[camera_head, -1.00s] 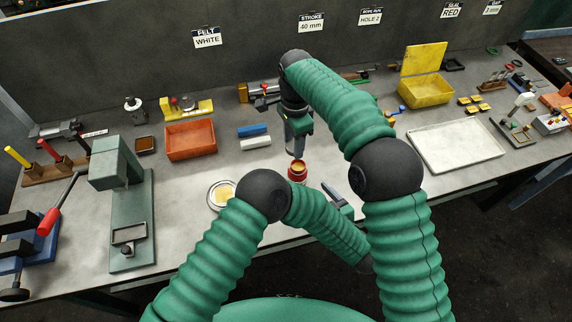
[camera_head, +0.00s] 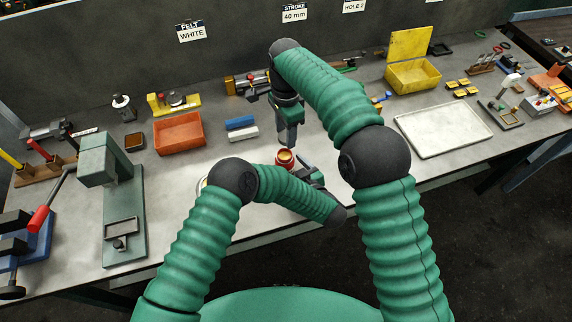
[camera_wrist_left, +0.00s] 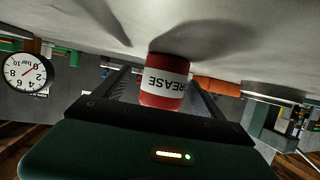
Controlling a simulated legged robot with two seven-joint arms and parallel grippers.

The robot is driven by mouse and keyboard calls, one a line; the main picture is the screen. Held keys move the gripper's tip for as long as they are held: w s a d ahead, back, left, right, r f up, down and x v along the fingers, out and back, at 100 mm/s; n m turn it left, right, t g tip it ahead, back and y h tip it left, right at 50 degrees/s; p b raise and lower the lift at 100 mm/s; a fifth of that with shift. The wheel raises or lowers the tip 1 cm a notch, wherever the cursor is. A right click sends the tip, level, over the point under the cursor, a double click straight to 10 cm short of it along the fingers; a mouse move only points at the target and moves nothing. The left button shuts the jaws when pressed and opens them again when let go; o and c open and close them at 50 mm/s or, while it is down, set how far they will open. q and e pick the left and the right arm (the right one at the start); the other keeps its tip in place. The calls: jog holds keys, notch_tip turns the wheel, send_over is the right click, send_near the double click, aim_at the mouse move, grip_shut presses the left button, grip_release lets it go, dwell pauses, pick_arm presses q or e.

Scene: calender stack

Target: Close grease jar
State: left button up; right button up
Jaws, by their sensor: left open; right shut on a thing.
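The red grease jar (camera_head: 285,161) stands on the bench, its open top showing yellow-brown contents in the head view. In the left wrist view the jar (camera_wrist_left: 164,82), with a white GREASE label, appears upside down between the two fingers of my left gripper (camera_wrist_left: 160,90). The fingers are open, with gaps beside the jar. In the head view my left gripper (camera_head: 303,172) is low at the jar's right side. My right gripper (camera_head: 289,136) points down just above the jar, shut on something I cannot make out. I cannot identify a lid.
A round pale dish (camera_head: 202,184) is mostly hidden behind my left arm. Blue and white blocks (camera_head: 241,128), an orange tray (camera_head: 179,134) and a green press (camera_head: 115,210) are left of the jar.

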pick_arm(q)
jog(key=shift+w+a+f, duration=0.2)
jog(key=shift+w, duration=0.3)
pick_arm(e)
jog(key=shift+d, duration=0.1)
pick_arm(q)
jog(key=shift+a, duration=0.6)
pick_arm(e)
jog(key=shift+s+a, duration=0.1)
jog(key=shift+a, duration=0.6)
pick_arm(q)
jog(key=shift+c, duration=1.3)
jog(key=shift+d, duration=0.4)
jog(key=c, duration=0.9)
pick_arm(e)
jog(key=shift+d, duration=0.45)
pick_arm(q)
jog(key=c, duration=0.5)
jog(key=shift+a, duration=0.2)
grip_shut()
pick_arm(e)
jog(key=shift+a, duration=0.2)
jog(key=shift+s+d+f, duration=0.1)
jog(key=shift+s+f, duration=0.05)
jog(key=shift+f, duration=2.25)
